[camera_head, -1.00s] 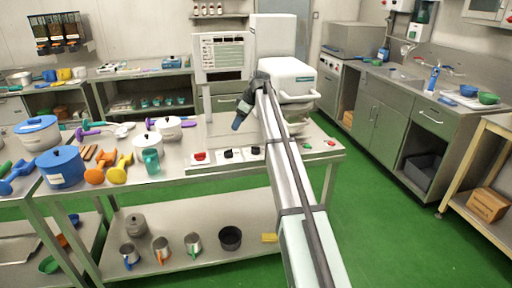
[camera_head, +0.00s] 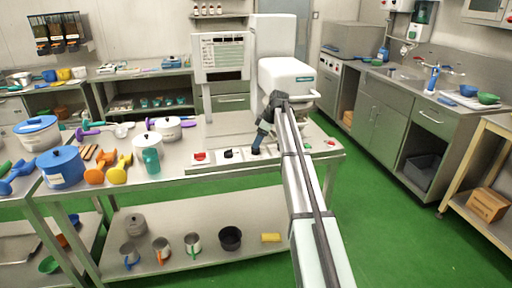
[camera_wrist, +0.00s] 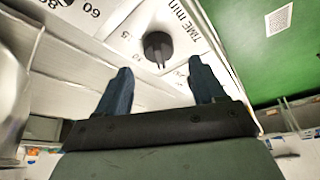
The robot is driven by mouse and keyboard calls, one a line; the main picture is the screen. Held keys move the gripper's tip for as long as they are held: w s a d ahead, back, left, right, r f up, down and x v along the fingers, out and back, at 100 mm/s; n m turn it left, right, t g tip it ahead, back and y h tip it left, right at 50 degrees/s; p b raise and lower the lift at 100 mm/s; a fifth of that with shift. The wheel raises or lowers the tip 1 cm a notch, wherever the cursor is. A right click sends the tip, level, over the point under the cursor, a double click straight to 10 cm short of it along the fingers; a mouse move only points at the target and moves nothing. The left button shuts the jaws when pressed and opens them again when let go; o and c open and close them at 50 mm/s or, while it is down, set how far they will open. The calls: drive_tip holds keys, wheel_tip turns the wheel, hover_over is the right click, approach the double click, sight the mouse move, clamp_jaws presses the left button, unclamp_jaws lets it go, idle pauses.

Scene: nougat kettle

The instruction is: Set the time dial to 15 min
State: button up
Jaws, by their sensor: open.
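The time dial (camera_wrist: 158,46) is a round black knob with a narrow raised grip, on a white panel marked "TIME min" in the wrist view. My gripper (camera_wrist: 160,84) is open, its two dark blue fingers apart and empty. The dial shows beyond the fingertips, roughly between them, and they do not appear to touch it. In the head view my gripper (camera_head: 257,142) points down at the rightmost of the front knobs and largely covers it. The dial's exact setting cannot be read.
A red knob (camera_head: 199,157) and a black knob (camera_head: 231,155) sit to the left on the same front strip. The white machine (camera_head: 286,78) stands behind my gripper.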

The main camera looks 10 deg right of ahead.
drive_tip(key=shift+x, duration=2.1)
drive_tip(key=shift+c, duration=0.2)
drive_tip(key=c, duration=1)
